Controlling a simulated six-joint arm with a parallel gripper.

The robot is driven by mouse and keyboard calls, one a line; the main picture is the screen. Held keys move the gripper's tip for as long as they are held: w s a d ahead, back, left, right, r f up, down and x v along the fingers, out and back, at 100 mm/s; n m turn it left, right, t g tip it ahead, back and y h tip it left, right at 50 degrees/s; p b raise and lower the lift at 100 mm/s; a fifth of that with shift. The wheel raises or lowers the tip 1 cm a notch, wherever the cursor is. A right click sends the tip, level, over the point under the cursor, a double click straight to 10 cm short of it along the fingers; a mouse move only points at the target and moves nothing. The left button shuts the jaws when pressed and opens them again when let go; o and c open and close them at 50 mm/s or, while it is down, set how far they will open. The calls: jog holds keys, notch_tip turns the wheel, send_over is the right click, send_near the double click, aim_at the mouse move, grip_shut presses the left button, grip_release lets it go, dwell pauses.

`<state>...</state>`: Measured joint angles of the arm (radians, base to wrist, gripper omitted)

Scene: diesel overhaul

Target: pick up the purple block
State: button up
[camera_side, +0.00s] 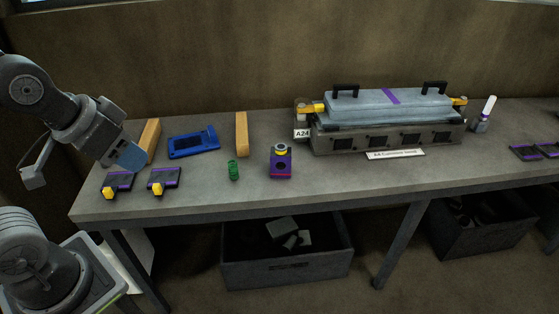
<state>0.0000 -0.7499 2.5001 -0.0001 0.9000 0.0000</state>
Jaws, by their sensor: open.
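The purple block (280,163) stands upright on the grey bench, near the middle of the view. It has a dark round hole in its front face and a yellow and grey ring on top. My gripper (128,156) is at the end of my arm, over the left end of the bench. It is well to the left of the purple block and apart from it. It is open, but its fingertips are hard to make out. Nothing shows in its grasp.
A green spring-like part (233,171) lies just left of the block. Two orange bars (241,134), a blue frame (193,143) and dark purple-edged pieces (164,182) lie further left. A large engine block (388,132) stands to the right. Bare bench lies in front.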

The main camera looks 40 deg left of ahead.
jog(key=o, duration=1)
jog(key=shift+c, duration=0.2)
jog(key=n+g+y, duration=0.2)
jog(key=n+y, duration=0.1)
jog(key=n, duration=0.4)
send_over(281, 149)
jog(key=s+d, duration=0.2)
jog(key=s, duration=0.1)
notch_tip(281, 149, down, 11)
jog(key=x, duration=0.9)
jog(key=shift+s+d+f+x, duration=0.1)
jog(key=shift+d+x, duration=0.05)
jog(key=shift+x, duration=0.7)
jog(key=shift+s+d+f+x, duration=0.1)
jog(key=shift+d+x, duration=0.1)
jog(key=shift+x, duration=0.7)
jog(key=shift+s+d+f+x, duration=0.1)
jog(key=shift+d+x, duration=0.05)
jog(key=shift+x, duration=0.7)
